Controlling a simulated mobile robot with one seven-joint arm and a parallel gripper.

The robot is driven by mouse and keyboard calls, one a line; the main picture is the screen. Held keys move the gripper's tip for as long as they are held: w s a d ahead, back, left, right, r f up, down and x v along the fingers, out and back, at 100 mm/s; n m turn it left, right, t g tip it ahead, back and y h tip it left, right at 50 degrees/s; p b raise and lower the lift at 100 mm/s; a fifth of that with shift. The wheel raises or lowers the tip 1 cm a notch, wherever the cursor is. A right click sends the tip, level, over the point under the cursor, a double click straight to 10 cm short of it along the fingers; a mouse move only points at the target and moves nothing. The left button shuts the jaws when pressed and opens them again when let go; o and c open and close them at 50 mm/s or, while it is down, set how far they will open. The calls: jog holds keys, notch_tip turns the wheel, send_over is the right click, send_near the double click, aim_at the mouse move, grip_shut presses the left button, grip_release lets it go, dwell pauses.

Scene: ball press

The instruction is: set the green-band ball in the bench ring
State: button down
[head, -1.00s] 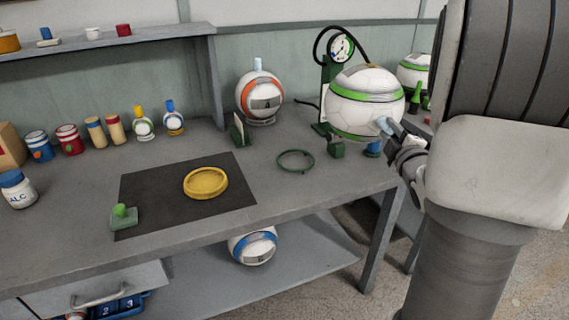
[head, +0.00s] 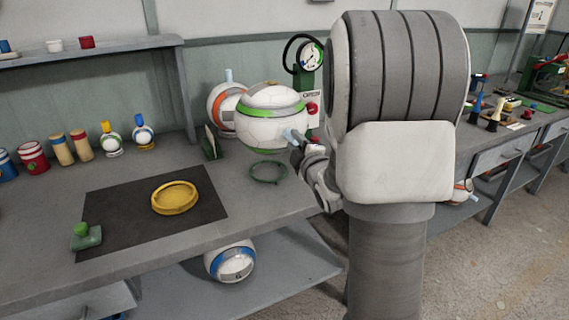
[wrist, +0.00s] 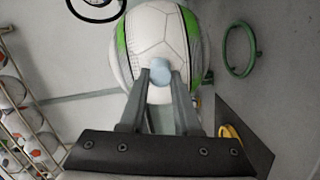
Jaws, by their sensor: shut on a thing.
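The green-band ball (head: 268,130), white with bright green bands, hangs in the air above the bench. My gripper (head: 295,139) is shut on the pale blue stub on the ball's side; in the wrist view my gripper's fingers (wrist: 160,76) close on this stub, with the ball (wrist: 150,38) beyond. A thin green ring (head: 268,180) lies empty on the bench, just below the ball in the head view. In the wrist view the ring (wrist: 240,50) shows to the right of the ball, apart from it. A yellow ring (head: 175,197) lies on the dark mat.
An orange-banded ball (head: 218,100) stands behind the held ball, close to it in the picture. A dark green holder (head: 211,143) is left of the ring. A gauge stand (head: 309,65) is behind. A blue-banded ball (head: 230,261) sits on the lower shelf.

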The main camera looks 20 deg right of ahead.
aim_at(281, 150)
jog(key=shift+w+a+f, duration=0.35)
jog(key=shift+w+a, duration=0.05)
jog(key=shift+w, duration=0.15)
jog(key=shift+w+a+f, duration=0.35)
jog(key=shift+w+a, duration=0.05)
jog(key=shift+w, duration=0.15)
notch_tip(281, 150, down, 4)
jog(key=shift+d+f+b, duration=0.1)
jog(key=shift+b, duration=0.6)
jog(key=shift+f+b, duration=0.3)
jog(key=shift+b, duration=0.35)
jog(key=c, duration=0.6)
grip_release()
